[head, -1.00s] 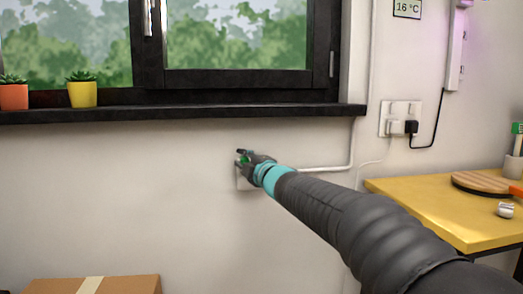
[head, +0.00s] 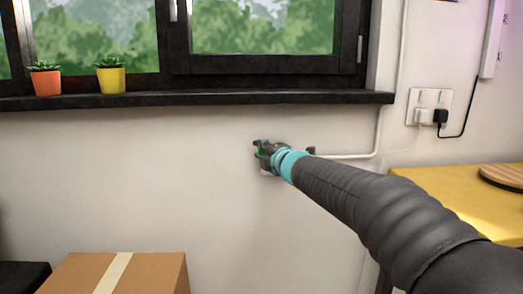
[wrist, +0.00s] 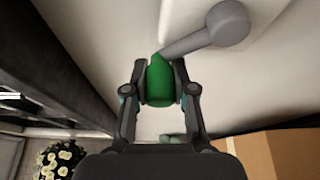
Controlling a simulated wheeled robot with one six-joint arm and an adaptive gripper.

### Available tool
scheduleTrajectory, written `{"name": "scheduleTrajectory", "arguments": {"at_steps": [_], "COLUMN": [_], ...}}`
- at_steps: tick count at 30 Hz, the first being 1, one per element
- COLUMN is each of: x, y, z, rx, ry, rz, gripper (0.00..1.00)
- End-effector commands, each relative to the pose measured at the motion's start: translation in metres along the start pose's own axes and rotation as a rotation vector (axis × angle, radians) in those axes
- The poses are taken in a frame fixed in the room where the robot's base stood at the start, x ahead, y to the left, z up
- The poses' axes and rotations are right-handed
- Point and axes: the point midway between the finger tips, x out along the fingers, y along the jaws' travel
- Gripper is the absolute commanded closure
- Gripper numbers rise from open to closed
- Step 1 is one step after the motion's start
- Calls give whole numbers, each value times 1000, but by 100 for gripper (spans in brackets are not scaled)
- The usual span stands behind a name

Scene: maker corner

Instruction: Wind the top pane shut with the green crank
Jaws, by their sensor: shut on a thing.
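The green crank knob (wrist: 160,82) sits between the two fingers of my gripper (wrist: 160,92) in the wrist view, and the fingers are shut on it. A grey crank arm (wrist: 205,38) runs from the knob up to a round hub at the upper right, against a pale wall box. In the head view my gripper (head: 262,152) is at the wall below the window sill, with only a bit of green showing. The window (head: 265,30) is above; its top edge is out of view, so I cannot tell how the top pane stands.
A black sill (head: 200,99) juts out above my gripper, with an orange pot (head: 46,83) and a yellow pot (head: 111,80) on it. A cardboard box (head: 125,275) is at the lower left. A yellow table (head: 455,200) and wall socket (head: 430,106) are at the right.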

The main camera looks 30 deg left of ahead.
Motion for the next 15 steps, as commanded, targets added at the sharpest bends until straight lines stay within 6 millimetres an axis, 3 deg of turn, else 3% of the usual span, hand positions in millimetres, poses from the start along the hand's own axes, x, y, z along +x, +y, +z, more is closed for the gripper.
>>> {"name": "scheduleTrajectory", "arguments": {"at_steps": [3, 4, 6, 15], "x": [1, 1, 1, 0], "y": [-2, -2, -1, 0], "z": [0, 0, 0, 0], "rx": [2, 2, 2, 2], "ry": [0, 0, 0, -1], "rz": [-2, -2, -2, 0], "gripper": [100, 67, 50, 48]}}
